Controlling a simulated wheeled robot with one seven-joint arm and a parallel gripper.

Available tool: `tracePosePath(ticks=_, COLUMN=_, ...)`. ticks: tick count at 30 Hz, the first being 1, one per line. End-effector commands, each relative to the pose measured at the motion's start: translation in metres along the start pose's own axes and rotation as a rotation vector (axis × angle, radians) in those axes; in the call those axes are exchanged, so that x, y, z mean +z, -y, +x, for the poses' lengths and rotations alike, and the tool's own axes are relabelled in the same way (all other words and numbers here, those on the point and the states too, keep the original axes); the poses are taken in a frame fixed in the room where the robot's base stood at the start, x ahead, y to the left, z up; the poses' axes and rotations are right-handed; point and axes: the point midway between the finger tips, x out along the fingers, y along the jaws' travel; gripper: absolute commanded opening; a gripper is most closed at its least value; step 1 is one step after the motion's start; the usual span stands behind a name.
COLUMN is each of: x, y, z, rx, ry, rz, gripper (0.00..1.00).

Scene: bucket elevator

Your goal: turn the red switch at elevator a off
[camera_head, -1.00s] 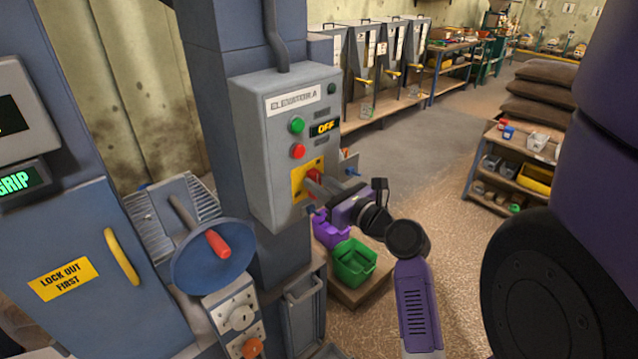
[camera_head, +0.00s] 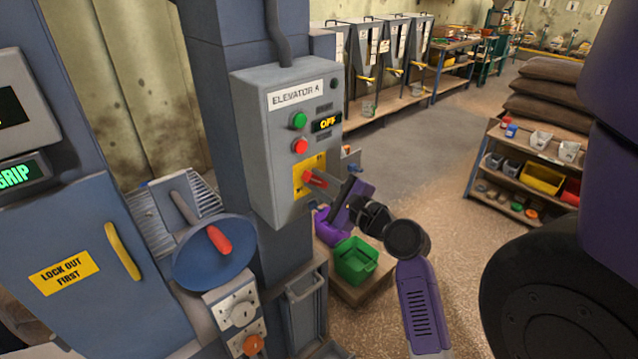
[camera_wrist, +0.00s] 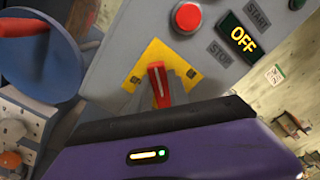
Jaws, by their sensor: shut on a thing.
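The grey control box labelled ELEVATOR A (camera_head: 258,150) is on a blue column in the head view. Its small display (camera_head: 326,124) reads OFF in yellow, and also in the wrist view (camera_wrist: 242,40). The red switch (camera_head: 316,180) sticks out from a yellow plate (camera_head: 299,184) low on the box face. In the wrist view the red switch (camera_wrist: 158,84) stands between my grey fingers. My gripper (camera_head: 324,184) is shut on the red switch, and its fingers hide part of the handle. My purple wrist is tilted beside the box.
A green button (camera_head: 299,120) and a red button (camera_head: 300,146) sit above the switch. A blue wheel with a red handle (camera_head: 219,240) stands at left. Purple (camera_head: 331,228) and green (camera_head: 355,261) bins are below. Open floor lies to the right.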

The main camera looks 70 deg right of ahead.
Motion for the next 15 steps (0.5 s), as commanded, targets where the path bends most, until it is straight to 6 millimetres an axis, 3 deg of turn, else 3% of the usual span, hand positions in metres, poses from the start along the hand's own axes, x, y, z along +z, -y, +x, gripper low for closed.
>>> tracePosePath(ticks=15, x=-0.0012, y=-0.0069, z=0.0004, rx=-0.001, ry=0.003, rz=-0.465, gripper=0.00)
